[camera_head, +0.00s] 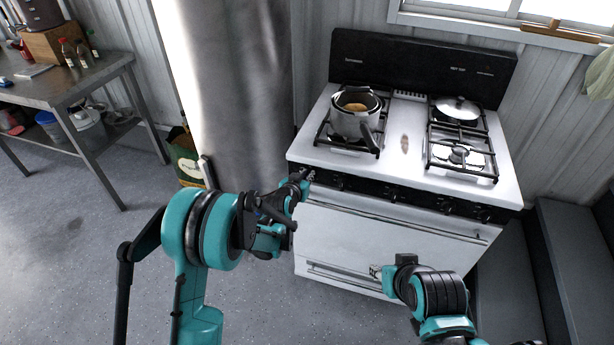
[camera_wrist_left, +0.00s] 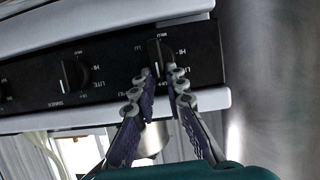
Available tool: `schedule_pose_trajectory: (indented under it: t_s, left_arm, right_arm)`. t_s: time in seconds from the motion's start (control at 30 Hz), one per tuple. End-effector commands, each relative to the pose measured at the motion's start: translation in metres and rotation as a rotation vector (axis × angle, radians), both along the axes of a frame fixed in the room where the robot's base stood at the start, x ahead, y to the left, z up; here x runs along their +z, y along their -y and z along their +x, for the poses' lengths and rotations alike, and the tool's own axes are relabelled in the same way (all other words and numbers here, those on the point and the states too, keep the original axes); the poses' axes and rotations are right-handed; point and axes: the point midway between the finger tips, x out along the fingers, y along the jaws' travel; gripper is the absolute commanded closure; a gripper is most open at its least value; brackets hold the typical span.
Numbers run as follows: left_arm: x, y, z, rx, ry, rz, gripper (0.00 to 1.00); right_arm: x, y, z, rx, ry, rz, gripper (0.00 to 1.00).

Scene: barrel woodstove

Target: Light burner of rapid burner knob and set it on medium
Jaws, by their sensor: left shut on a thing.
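The white stove (camera_head: 405,170) has a black front panel with several knobs. My left gripper (camera_head: 308,178) is at the left end of this panel. In the left wrist view, its fingertips (camera_wrist_left: 166,76) are shut on the black end burner knob (camera_wrist_left: 154,52), whose lower part they cover. The knob's exact setting is hard to read. A second knob (camera_wrist_left: 75,74), with LITE lettering near it, is to its left, clear of the fingers. My right gripper (camera_head: 376,271) is low in front of the oven door, away from the knobs; its jaws are too small to read.
A pot (camera_head: 355,117) stands on the left burner, its dark handle pointing toward the front right. The front right burner (camera_head: 459,155) is bare. A metal table (camera_head: 75,85) stands at the left.

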Motion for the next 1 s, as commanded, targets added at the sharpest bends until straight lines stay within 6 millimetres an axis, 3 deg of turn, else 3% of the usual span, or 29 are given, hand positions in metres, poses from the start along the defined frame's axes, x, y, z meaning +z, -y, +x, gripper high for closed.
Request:
schedule_pose_trajectory:
  t_s: [1.0]
  left_arm:
    - [-0.010, -0.018, 0.007, -0.002, -0.244, -0.747, 1.00]
  right_arm:
    - [-0.030, 0.000, 0.000, 0.000, 0.000, 0.000, 0.63]
